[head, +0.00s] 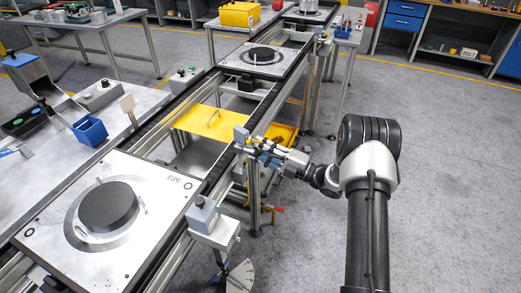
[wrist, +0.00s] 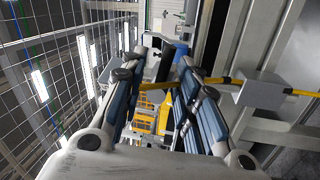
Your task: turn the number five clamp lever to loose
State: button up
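My gripper (head: 250,147) reaches left to the right rail of the conveyor line, close by a small grey box (head: 241,133). In the wrist view my gripper (wrist: 155,72) has its two blue-padded fingers apart with nothing clearly held between them. A red-tipped lever (head: 275,209) shows below the rail, under my gripper and apart from it. I cannot read a number on it, so I cannot tell whether it is the number five clamp lever. A grey quadrant plate (head: 241,276) hangs lower at the front. In the wrist view a yellow rod (wrist: 222,80) runs behind the right finger to a grey block (wrist: 262,91).
A pallet with a dark disc (head: 108,206) lies at the front left, another pallet (head: 262,58) farther back. A grey button box (head: 203,215) stands at the rail's near right.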

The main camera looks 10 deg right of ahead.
jog(key=v, duration=1.2)
jog(key=w+r+m+t+h, duration=0.2)
jog(key=w+r+m+h, duration=0.4)
jog(key=w+r+h, duration=0.5)
jog(key=s+d+r+m+g+h, duration=0.1)
jog(key=s+d+r+m+h, duration=0.1)
jog(key=s+r+m+h, duration=0.6)
jog(key=s+a+m+g+y, duration=0.1)
jog(key=s+a+m+g, duration=0.2)
jog(key=s, duration=0.8)
jog(key=s+a+f+m+g+y, duration=0.1)
jog(key=s+a+m+g, duration=0.2)
jog(key=s, duration=0.8)
jog(key=s+a+m+g+y, duration=0.1)
jog(key=s+a+m+g, duration=0.1)
jog(key=s+a+m, duration=0.4)
jog(key=s, duration=0.5)
jog(key=shift+s+a+f+m+g, duration=0.3)
jog(key=shift+a+g, duration=0.05)
jog(key=shift+g, duration=0.05)
